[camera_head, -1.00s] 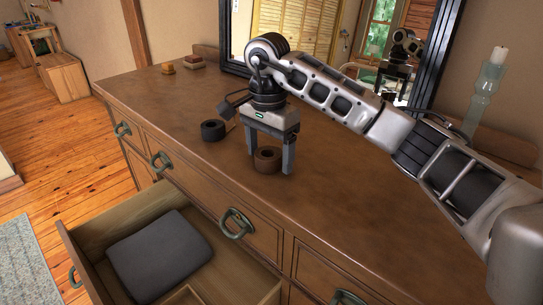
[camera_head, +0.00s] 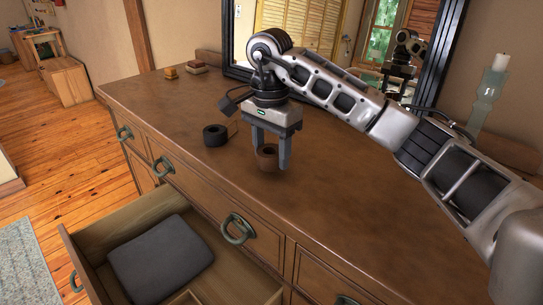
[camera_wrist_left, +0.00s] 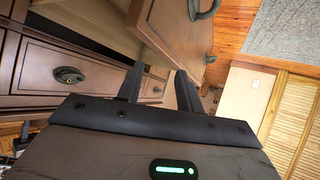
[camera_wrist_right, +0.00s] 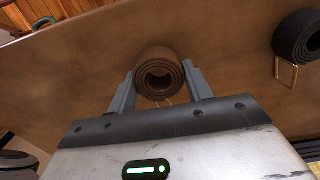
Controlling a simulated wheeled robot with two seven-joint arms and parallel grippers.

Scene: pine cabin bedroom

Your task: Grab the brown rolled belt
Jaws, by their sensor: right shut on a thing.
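The brown rolled belt (camera_head: 267,156) is on the dresser top between the fingers of my right gripper (camera_head: 270,163). In the right wrist view the brown rolled belt (camera_wrist_right: 158,74) shows its spiral end, with a finger of my right gripper (camera_wrist_right: 160,86) against each side. The gripper is shut on it. I cannot tell whether the belt is clear of the wood. My left gripper (camera_wrist_left: 158,82) shows only in the left wrist view, fingers apart and nothing between them, near the dresser's drawer fronts.
A black rolled belt (camera_head: 215,135) lies just left of the brown one. Small boxes (camera_head: 183,70) sit at the dresser's back left. An open drawer (camera_head: 130,218) holds a dark folded cloth (camera_head: 160,258). A glass candle holder (camera_head: 487,98) stands at the back right. The dresser's front middle is clear.

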